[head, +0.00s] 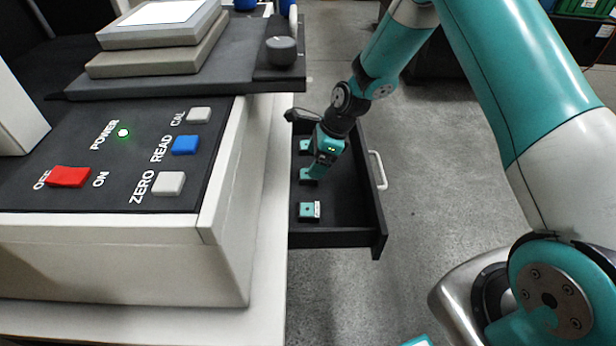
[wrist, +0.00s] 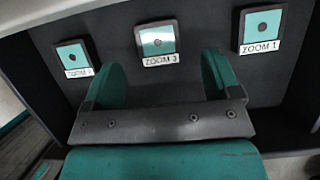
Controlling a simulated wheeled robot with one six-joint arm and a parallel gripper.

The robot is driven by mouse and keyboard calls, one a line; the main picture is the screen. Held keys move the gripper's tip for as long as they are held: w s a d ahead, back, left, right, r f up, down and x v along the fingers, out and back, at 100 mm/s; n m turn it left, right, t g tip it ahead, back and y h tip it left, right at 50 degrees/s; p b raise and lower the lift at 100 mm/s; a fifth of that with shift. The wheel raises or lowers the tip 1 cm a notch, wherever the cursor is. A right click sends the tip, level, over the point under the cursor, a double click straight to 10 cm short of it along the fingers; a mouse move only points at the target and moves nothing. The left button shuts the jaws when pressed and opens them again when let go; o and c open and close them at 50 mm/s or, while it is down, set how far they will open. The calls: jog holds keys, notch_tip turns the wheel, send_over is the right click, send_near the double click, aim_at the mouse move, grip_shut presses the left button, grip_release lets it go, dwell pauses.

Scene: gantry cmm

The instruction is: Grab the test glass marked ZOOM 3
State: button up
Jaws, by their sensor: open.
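In the head view the middle glass (head: 306,175) is partly covered by my gripper (head: 320,170). In the wrist view my gripper (wrist: 162,75) is open and empty. Its two fingers are spread to either side of the ZOOM 3 glass's line, with the glass just beyond them. I cannot tell the exact height gap.
The ZOOM 1 glass (wrist: 261,27) is to the right and another glass (wrist: 73,56), its number hard to read, to the left. The drawer (head: 345,238) has raised walls and a pale handle (head: 378,170). A control panel (head: 120,150) stands left of it.

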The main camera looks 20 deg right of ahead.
jog(key=x, duration=0.4)
jog(key=shift+s+a+f+b, duration=0.1)
jog(key=shift+a+f+b, duration=0.05)
jog(key=shift+f+b, duration=0.2)
jog(key=shift+c, duration=0.2)
jog(key=c, duration=1)
